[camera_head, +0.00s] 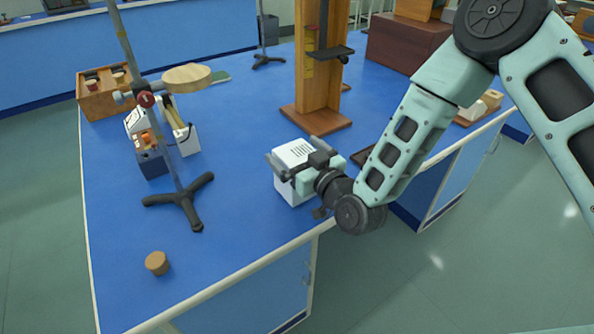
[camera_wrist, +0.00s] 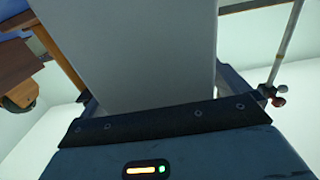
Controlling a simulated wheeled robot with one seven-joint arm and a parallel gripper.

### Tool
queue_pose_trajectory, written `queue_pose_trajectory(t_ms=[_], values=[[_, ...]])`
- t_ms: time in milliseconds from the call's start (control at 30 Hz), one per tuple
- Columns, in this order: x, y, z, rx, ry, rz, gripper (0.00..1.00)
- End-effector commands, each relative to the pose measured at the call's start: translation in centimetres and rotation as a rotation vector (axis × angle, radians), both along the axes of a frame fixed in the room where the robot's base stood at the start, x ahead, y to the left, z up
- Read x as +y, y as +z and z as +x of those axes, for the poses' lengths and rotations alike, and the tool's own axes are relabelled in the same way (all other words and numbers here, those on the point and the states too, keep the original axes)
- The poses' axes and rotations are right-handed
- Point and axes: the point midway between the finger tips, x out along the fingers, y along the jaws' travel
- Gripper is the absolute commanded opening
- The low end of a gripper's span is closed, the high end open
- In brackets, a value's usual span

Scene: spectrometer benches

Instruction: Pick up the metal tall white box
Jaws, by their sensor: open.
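The tall white box (camera_head: 291,151) stands upright near the front edge of the blue bench, with dark print lines on its top. It fills the upper middle of the wrist view as a plain pale face (camera_wrist: 140,50). My gripper (camera_head: 298,162) is open at the box, with one finger on its left and one on its right, near its upper part. The gripper's dark body hides part of the box's near side. I cannot tell whether the fingers touch it.
A wooden stand (camera_head: 307,95) rises just behind the box. A retort stand (camera_head: 180,200) with a tripod foot is to the left, near a small cork cylinder (camera_head: 157,263). A wooden crate (camera_head: 99,103) is at far left. The bench (camera_head: 235,215) is clear left of the box.

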Motion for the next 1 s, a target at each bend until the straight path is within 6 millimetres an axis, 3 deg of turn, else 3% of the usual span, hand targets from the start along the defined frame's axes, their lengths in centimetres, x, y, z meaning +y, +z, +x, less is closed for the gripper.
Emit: queue_pose_trajectory(t_ms=[167, 400, 500, 767, 1000], values=[[0.0, 0.0, 0.0, 0.0, 0.0, 0.0, 1.0], [0.0, 0.0, 0.0, 0.0, 0.0, 0.0, 0.33], [0.0, 0.1, 0.0, -0.002, 0.0, 0.002, 0.13], [0.0, 0.4, 0.0, -0.004, 0.0, 0.001, 0.13], [0.0, 2.8, 0.0, -0.007, 0.001, 0.002, 0.13]])
